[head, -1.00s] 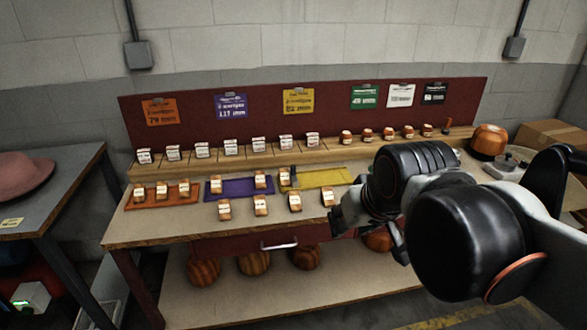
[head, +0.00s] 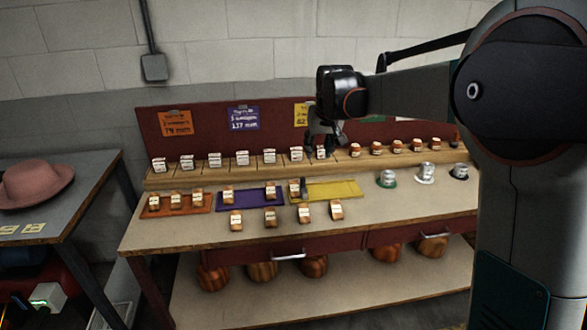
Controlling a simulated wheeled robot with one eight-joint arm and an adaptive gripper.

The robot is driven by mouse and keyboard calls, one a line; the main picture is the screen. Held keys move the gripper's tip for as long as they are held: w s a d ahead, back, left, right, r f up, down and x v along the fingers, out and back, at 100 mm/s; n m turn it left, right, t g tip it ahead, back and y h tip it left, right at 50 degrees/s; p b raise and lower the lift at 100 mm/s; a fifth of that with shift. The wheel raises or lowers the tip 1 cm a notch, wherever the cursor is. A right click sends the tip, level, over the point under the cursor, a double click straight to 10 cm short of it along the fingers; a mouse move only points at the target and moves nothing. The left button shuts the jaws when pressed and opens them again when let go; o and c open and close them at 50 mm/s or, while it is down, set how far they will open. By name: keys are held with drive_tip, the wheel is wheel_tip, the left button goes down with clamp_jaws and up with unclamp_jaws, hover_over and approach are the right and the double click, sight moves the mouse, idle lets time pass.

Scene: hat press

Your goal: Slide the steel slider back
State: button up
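A small dark grey upright piece (head: 303,186) stands at the left end of the yellow mat (head: 335,190), close beside a labelled wooden block (head: 294,188). It may be the steel slider, but it is too small to be sure. My gripper (head: 321,143) hangs over the back of the bench, at the right end of the row of white-labelled blocks (head: 243,158). It covers part of the red back board and overlaps one block in the view; I cannot tell whether it touches it. Its fingers are dark and small, so their opening is unclear.
An orange mat (head: 195,209) and a purple mat (head: 262,204) hold more blocks; several stand in front. Silver-topped items sit on green (head: 387,184), white (head: 425,180) and black (head: 460,177) bases at right. A pink hat (head: 36,183) lies on the left table.

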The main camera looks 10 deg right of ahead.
drive_tip(key=w+f+p, duration=0.2)
drive_tip(key=w+f, duration=0.4)
drive_tip(key=w, duration=0.4)
drive_tip(key=g, duration=0.1)
approach(303, 178)
drive_tip(key=b+x, duration=0.3)
drive_tip(key=x, duration=0.7)
drive_tip(key=shift+f, duration=0.1)
drive_tip(key=shift+s, duration=0.1)
clamp_jaws()
